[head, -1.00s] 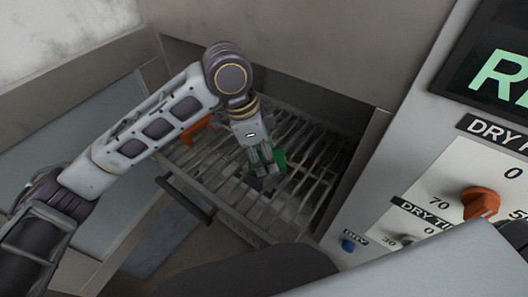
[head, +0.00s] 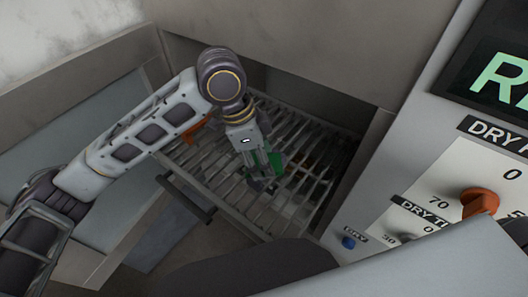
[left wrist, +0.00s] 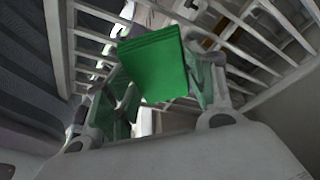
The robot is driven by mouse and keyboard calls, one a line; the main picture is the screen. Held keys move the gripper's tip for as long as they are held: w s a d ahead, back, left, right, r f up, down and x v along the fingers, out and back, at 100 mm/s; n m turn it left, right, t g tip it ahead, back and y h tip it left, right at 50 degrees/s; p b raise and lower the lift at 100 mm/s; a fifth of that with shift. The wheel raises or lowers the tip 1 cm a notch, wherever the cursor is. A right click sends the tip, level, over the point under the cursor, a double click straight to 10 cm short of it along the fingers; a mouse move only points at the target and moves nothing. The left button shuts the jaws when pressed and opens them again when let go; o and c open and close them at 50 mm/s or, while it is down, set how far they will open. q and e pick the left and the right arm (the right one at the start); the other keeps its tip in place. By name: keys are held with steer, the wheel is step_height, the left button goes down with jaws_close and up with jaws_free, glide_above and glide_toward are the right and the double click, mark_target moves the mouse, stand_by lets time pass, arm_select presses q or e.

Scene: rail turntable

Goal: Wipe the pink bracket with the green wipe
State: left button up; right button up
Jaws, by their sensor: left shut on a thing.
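My left gripper (head: 264,172) reaches down over the wire rack from the left. It is shut on the green wipe (head: 277,160), which shows at its right side. In the left wrist view the folded green wipe (left wrist: 157,66) stands between the two fingers of the left gripper (left wrist: 165,112). I cannot make out a pink bracket in either view; the gripper, the wipe and the rack bars cover part of the area. My right gripper is not in view.
The slatted metal rack (head: 228,186) with a dark front handle (head: 184,201) sits in a grey cabinet opening with walls close around. An orange object (head: 190,132) lies partly behind my left arm. A control panel with an orange knob (head: 480,203) stands at right.

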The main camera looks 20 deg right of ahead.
mark_target(274, 152)
arm_select(q)
steer(key=shift+s+a, duration=0.1)
steer(key=shift+a, duration=0.05)
stand_by(0.4)
steer(key=shift+w+d+r+p, duration=0.1)
steer(key=shift+w+d+p, duration=0.3)
steer(key=shift+d, duration=0.1)
steer(key=shift+w+d+p, duration=0.45)
steer(key=shift+w+d, duration=0.1)
steer(key=shift+d, duration=0.25)
steer(key=shift+w+d+p, duration=0.45)
steer(key=shift+w+d, duration=0.05)
steer(key=shift+d, duration=0.3)
steer(key=shift+s+a, duration=0.1)
steer(key=shift+a, duration=0.05)
steer(key=shift+s+a+f+p, duration=0.1)
steer(key=shift+s+a+p, duration=0.2)
steer(key=shift+s+a, duration=0.25)
steer(key=shift+s+a+f+p, duration=0.1)
steer(key=shift+s+a+p, duration=0.25)
steer(key=shift+a, duration=0.45)
steer(key=shift+s+a+p, duration=0.25)
steer(key=shift+s+a, duration=0.25)
steer(key=shift+a, duration=0.15)
steer(key=shift+w+d, duration=0.1)
